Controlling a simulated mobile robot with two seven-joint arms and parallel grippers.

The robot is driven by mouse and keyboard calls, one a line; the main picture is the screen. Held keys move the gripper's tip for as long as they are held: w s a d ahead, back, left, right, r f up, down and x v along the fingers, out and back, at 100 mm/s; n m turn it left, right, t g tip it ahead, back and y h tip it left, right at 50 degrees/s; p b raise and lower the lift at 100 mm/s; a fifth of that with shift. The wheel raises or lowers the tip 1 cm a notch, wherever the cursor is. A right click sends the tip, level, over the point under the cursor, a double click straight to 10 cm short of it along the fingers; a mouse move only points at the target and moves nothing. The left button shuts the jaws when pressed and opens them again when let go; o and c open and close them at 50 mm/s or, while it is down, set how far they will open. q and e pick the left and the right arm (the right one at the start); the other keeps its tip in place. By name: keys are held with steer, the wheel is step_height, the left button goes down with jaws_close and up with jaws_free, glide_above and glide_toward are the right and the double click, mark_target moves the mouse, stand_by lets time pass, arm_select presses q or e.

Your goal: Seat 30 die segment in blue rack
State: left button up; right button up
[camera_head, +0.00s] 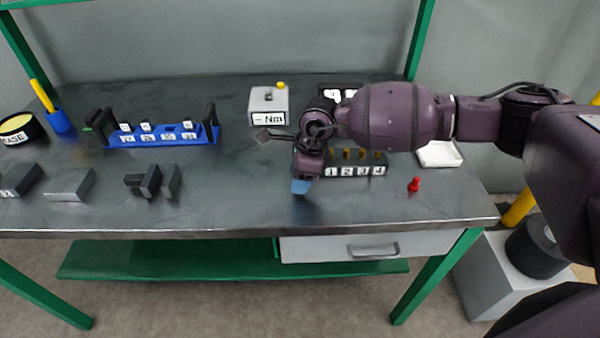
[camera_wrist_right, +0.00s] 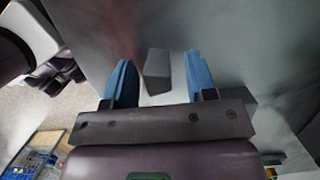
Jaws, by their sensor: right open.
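The blue rack (camera_head: 166,139) stands at the back left of the bench, with several number labels along its front and upper edge. Its small numbers are too blurred to read surely. My right gripper (camera_head: 301,186) hangs over the bench right of the rack, its blue fingers pointing down. In the right wrist view the gripper (camera_wrist_right: 160,60) is open, with a gap between its two blue fingers. A plain grey block (camera_wrist_right: 157,66) shows in that gap, beyond the fingers and not gripped. I cannot read any number on it. My left gripper is not in view.
Grey blocks (camera_head: 71,184) and a dark slotted piece (camera_head: 149,181) lie at the front left. A black block numbered 1 to 4 (camera_head: 345,171) stands beside my right gripper. A red peg (camera_head: 414,184) is farther right. A grey "Nm" box (camera_head: 268,104) stands behind.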

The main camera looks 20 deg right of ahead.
jaws_close()
steer(key=shift+r, duration=0.15)
steer(key=shift+a+p+v, duration=0.2)
steer(key=shift+p+v, duration=0.35)
steer(key=shift+v, duration=0.4)
steer(key=shift+a+p+v, duration=0.25)
steer(key=shift+p+v, duration=0.25)
steer(key=shift+v, duration=0.45)
steer(key=shift+w, duration=0.15)
